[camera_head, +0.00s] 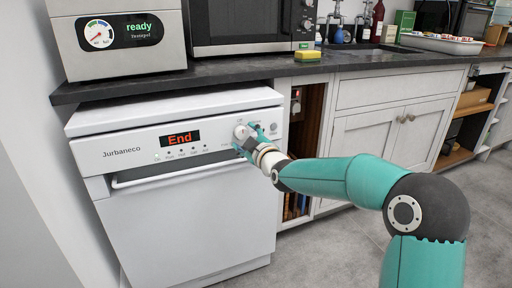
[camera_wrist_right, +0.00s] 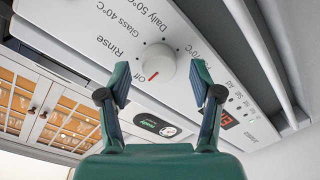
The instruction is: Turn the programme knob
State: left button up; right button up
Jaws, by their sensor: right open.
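The programme knob (camera_wrist_right: 159,62) is a round white knob on the dishwasher's front panel. In the right wrist view its red mark points toward the "Off" label, and labels such as "Rinse", "Glass 40°C" and "Daily 50°C" ring it. In the head view the knob (camera_head: 240,131) is at the panel's right part, partly hidden by my right gripper (camera_head: 247,143). The right gripper (camera_wrist_right: 160,80) is open, its fingers on either side of the knob with gaps visible; contact does not show. The dishwasher display (camera_head: 180,138) reads "End". My left gripper is not in view.
The dishwasher door handle (camera_head: 170,178) runs below the panel. A dark worktop (camera_head: 350,62) overhangs it, bearing a microwave (camera_head: 250,25), a steel appliance (camera_head: 115,40) showing "ready" and a yellow sponge (camera_head: 307,56). An open narrow compartment (camera_head: 308,120) is to the right.

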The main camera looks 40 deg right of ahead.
jog(key=v, duration=1.1)
